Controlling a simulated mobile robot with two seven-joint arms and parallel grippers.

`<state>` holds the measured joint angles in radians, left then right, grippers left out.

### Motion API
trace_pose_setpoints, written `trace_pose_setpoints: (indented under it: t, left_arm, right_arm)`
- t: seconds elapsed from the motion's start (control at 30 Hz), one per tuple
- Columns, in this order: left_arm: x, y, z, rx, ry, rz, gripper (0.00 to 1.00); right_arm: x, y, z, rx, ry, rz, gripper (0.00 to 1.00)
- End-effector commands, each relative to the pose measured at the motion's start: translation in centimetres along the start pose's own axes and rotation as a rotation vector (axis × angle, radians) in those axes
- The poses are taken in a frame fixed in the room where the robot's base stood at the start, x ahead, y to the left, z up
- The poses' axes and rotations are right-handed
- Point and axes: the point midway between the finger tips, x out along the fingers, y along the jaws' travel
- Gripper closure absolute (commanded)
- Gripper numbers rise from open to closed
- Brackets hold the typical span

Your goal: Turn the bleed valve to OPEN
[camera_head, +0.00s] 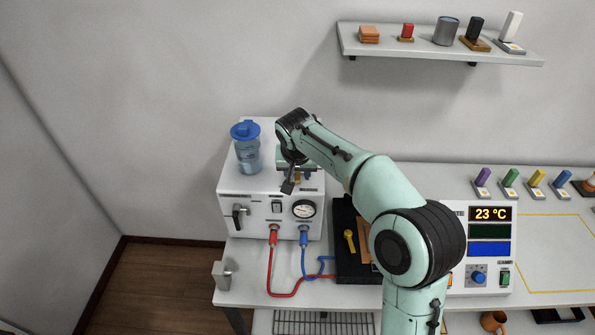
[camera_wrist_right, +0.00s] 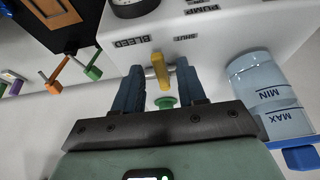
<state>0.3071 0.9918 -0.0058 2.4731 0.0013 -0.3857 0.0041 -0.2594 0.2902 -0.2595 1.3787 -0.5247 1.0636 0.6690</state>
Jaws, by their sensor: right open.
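The bleed valve has a yellow lever (camera_wrist_right: 159,70) on a pale metal stem, beside the upside-down BLEED and SHUT lettering on the white pump unit (camera_head: 262,207). No OPEN label is readable. In the right wrist view my right gripper (camera_wrist_right: 162,78) is open, with its two blue fingers on either side of the lever and a small gap visible. In the head view the right gripper (camera_head: 288,184) is at the unit's top right, where my arm hides most of the valve. My left gripper is not in view.
A blue-lidded bottle (camera_head: 247,152) stands on the unit, close to the gripper; it also shows in the wrist view (camera_wrist_right: 272,100). A round gauge (camera_head: 304,209) and red (camera_head: 271,275) and blue hoses (camera_head: 304,262) are on the front. A wall shelf (camera_head: 430,50) hangs above right.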

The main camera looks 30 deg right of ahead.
Motion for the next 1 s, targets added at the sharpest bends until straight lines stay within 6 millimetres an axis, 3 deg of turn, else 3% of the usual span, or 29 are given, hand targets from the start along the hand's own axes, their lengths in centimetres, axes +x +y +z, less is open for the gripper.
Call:
trace_pose_setpoints:
  t: [0.07, 0.17, 0.2, 0.63, 1.0]
  left_arm:
    - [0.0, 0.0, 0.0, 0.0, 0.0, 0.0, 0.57]
    - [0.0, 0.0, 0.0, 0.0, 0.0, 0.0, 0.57]
    - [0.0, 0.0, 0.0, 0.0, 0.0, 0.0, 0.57]
    - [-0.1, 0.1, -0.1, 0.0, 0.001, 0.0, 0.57]
    - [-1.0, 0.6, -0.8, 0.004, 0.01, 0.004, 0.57]
  right_arm:
    - [0.0, 0.0, 0.0, 0.0, 0.0, 0.0, 0.63]
    - [0.0, 0.0, 0.0, 0.0, 0.0, 0.0, 0.95]
    - [0.0, 0.0, 0.0, 0.0, 0.0, 0.0, 1.0]
    - [-0.1, 0.5, 0.0, -0.052, -0.001, -0.021, 1.0]
    - [-0.1, 2.0, -0.5, -0.304, 0.0, -0.128, 1.0]
